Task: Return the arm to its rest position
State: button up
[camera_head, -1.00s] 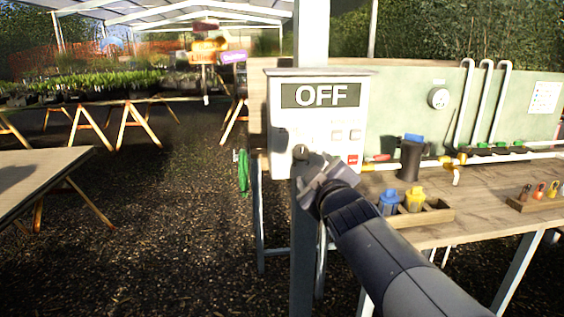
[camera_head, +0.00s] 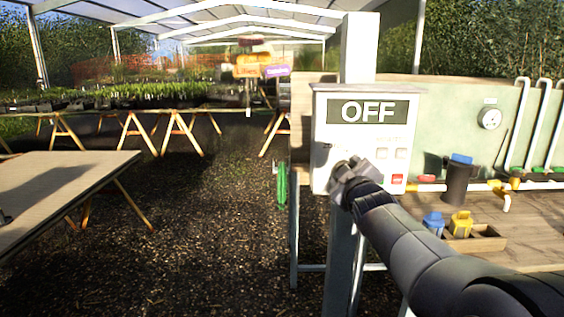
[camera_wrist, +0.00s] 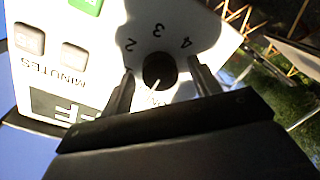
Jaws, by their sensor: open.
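My gripper (camera_head: 352,178) is in front of the lower left part of a white control box (camera_head: 322,138) whose display reads OFF (camera_head: 368,111). In the wrist view, my gripper (camera_wrist: 160,88) is open, with one finger on each side of a round black dial (camera_wrist: 159,70). The numbers 2, 3 and 4 show around the dial. I cannot tell whether the fingers touch it. My dark arm comes in from the lower right and hides part of the bench and post.
A wooden bench (camera_head: 545,225) stands at the right with a dark cup (camera_head: 457,184), a blue piece (camera_head: 433,222) and a yellow piece (camera_head: 460,224). A bare table (camera_head: 60,190) is at the left. Open gravel floor (camera_head: 220,240) lies between them.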

jog(key=shift+s, duration=0.15)
jog(key=s, duration=1)
jog(key=w, duration=1)
jog(key=s+m+p, duration=0.6)
jog(key=m+p, duration=0.4)
jog(key=p, duration=0.2)
jog(key=shift+d+p, duration=0.25)
jog(key=shift+p, duration=0.1)
dwell(0.4)
jog(key=shift+s+f, duration=0.1)
jog(key=shift+f, duration=0.05)
